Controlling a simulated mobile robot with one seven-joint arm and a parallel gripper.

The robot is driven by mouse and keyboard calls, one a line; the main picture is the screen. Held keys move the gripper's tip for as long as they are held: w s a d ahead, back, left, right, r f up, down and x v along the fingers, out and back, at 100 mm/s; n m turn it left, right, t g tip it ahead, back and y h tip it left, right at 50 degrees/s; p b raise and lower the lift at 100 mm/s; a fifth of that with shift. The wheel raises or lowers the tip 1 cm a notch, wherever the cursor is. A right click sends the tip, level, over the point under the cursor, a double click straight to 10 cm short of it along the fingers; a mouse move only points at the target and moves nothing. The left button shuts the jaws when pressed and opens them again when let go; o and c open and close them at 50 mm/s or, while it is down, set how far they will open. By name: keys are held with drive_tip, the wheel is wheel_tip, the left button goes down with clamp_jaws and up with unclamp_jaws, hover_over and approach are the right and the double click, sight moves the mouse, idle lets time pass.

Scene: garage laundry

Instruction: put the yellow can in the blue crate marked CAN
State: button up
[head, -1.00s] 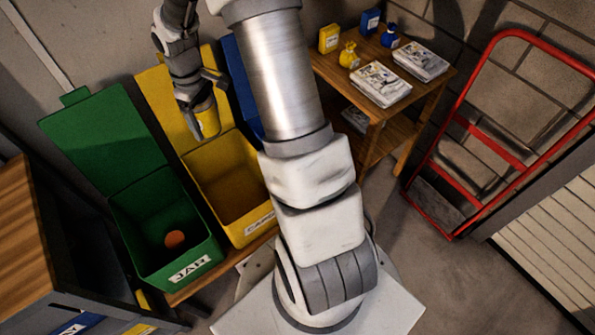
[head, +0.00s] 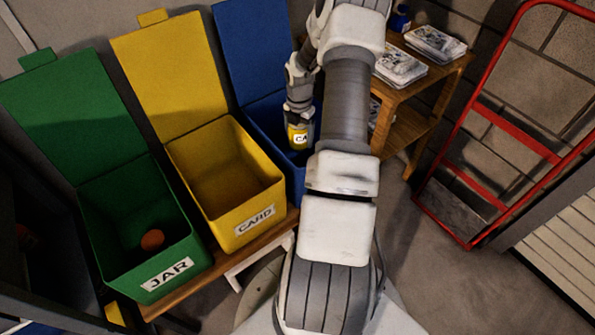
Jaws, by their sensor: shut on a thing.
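My gripper (head: 300,128) is shut on the yellow can (head: 298,139) and points down. The can hangs upright over the opening of the blue crate (head: 263,120), near its right side. Part of a label with dark letters shows on the can. The blue crate stands with its lid (head: 250,50) up at the back. My arm hides its right part, and its front marking is not visible. I cannot tell how far the can is below the crate's rim.
A yellow crate (head: 263,195) marked CARD and a green crate (head: 192,245) marked JAR stand open to the left; the green one holds an orange round thing (head: 152,240). A wooden table (head: 440,75) with paper stacks and a red hand truck (head: 480,105) are at right.

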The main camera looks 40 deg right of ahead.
sight(305, 143)
drive_tip(key=shift+n, duration=0.6)
drive_tip(key=f, duration=0.1)
drive_tip(key=d+f, duration=0.1)
drive_tip(key=s+f+b, duration=0.1)
drive_tip(key=shift+d+f, duration=0.35)
drive_tip(key=shift+f, duration=0.05)
wheel_tip(305, 143, down, 5)
drive_tip(key=shift+f+b, duration=0.2)
drive_tip(key=shift+b, duration=0.9)
drive_tip(key=shift+f+b, duration=0.65)
drive_tip(key=shift+f, duration=1.2)
drive_tip(key=shift+f, duration=0.4)
drive_tip(key=o, duration=1.3)
drive_tip(key=shift+r, duration=0.1)
drive_tip(key=shift+c, duration=0.2)
wheel_tip(305, 143, up, 13)
drive_tip(key=p, duration=0.4)
drive_tip(key=shift+p, duration=0.4)
